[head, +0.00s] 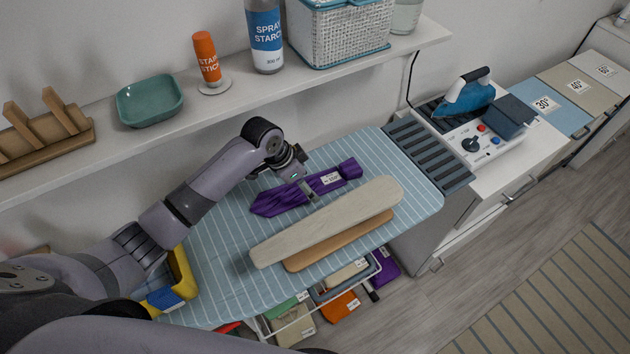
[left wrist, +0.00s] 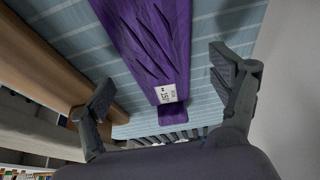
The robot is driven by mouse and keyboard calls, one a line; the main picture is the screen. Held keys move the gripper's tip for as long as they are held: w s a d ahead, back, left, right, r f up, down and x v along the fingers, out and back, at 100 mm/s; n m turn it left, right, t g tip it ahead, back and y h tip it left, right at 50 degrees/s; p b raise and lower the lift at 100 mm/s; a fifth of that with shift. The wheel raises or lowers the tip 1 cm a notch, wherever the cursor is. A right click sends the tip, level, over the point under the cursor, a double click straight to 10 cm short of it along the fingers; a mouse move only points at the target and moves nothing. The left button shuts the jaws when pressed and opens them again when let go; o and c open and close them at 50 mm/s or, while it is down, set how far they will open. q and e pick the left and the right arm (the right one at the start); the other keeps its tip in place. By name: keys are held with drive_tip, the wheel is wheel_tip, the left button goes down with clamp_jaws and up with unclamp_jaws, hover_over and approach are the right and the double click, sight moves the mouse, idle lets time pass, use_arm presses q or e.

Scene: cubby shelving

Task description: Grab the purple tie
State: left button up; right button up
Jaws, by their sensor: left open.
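The purple tie (head: 291,192) lies on the blue striped ironing board (head: 205,240), with a white label near its right end. It also shows in the left wrist view (left wrist: 160,45), running between the two fingers, with the label toward the palm. My left gripper (head: 310,188) is over the tie's middle to right part in the head view. In the left wrist view my left gripper (left wrist: 160,90) is open, one finger on each side of the tie. I cannot tell how far above the board the fingertips are. My right gripper is not in view.
A wooden sleeve board (head: 330,220) stands close to the tie on its near side. A shelf (head: 120,150) with a green dish (head: 150,100), orange stick (head: 207,58) and spray bottle (head: 265,35) runs behind. A blue iron (head: 466,97) sits at right.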

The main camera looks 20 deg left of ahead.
use_arm(q)
drive_tip(key=shift+w+d+f, duration=0.25)
drive_tip(key=shift+f, duration=0.35)
drive_tip(key=shift+a, duration=0.1)
drive_tip(key=c, duration=1.3)
drive_tip(key=shift+r, duration=0.1)
